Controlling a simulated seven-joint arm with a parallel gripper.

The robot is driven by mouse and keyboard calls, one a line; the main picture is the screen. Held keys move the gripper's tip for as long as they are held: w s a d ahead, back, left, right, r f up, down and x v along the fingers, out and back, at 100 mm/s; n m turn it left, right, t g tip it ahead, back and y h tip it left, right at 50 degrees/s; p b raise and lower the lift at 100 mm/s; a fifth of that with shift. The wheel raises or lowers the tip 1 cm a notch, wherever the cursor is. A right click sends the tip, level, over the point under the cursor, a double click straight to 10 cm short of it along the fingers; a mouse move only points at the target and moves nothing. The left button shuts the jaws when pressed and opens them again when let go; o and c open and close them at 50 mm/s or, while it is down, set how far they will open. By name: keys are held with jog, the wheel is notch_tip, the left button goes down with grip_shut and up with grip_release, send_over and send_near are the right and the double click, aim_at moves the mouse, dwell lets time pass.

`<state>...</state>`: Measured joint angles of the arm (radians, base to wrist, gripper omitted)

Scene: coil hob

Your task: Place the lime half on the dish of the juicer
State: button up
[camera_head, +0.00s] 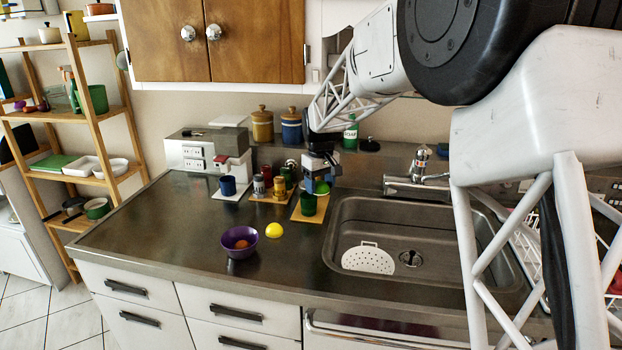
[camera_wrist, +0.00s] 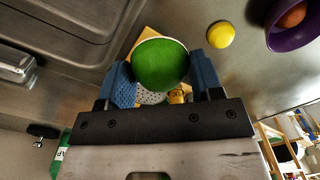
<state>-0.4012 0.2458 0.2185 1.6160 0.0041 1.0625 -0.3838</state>
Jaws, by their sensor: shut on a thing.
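My gripper (camera_wrist: 162,75) is shut on the lime half (camera_wrist: 160,64). Its blue fingers stand on either side of the green, rounded peel, which faces the wrist camera. In the head view the lime half (camera_head: 321,187) shows as a small green patch by the fingers, over the yellow-orange board at the back of the counter. In the wrist view a white perforated piece (camera_wrist: 150,98), perhaps the juicer's dish, lies partly hidden behind the lime. The juicer's body is mostly hidden by my gripper. I cannot tell whether the lime touches the dish.
A green cup (camera_head: 308,204) stands on the yellow-orange board (camera_head: 315,214). Jars (camera_head: 259,184) and a blue cup (camera_head: 228,186) stand to the left. A yellow half fruit (camera_head: 275,230) and a purple bowl (camera_head: 240,250) are in front. The sink (camera_head: 352,213) is to the right.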

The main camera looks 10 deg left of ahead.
jog(key=w+a, duration=0.1)
jog(key=w, duration=0.3)
jog(key=w+a+f, duration=0.1)
jog(key=w+a, duration=0.1)
jog(key=w, duration=0.2)
jog(key=w+a, duration=0.2)
jog(key=w, duration=0.3)
jog(key=shift+a+f, duration=0.15)
jog(key=shift+a, duration=0.05)
jog(key=shift+f, duration=1.75)
jog(key=shift+f, duration=0.2)
jog(key=o, duration=0.9)
jog(key=shift+r, duration=0.2)
notch_tip(320, 180, up, 12)
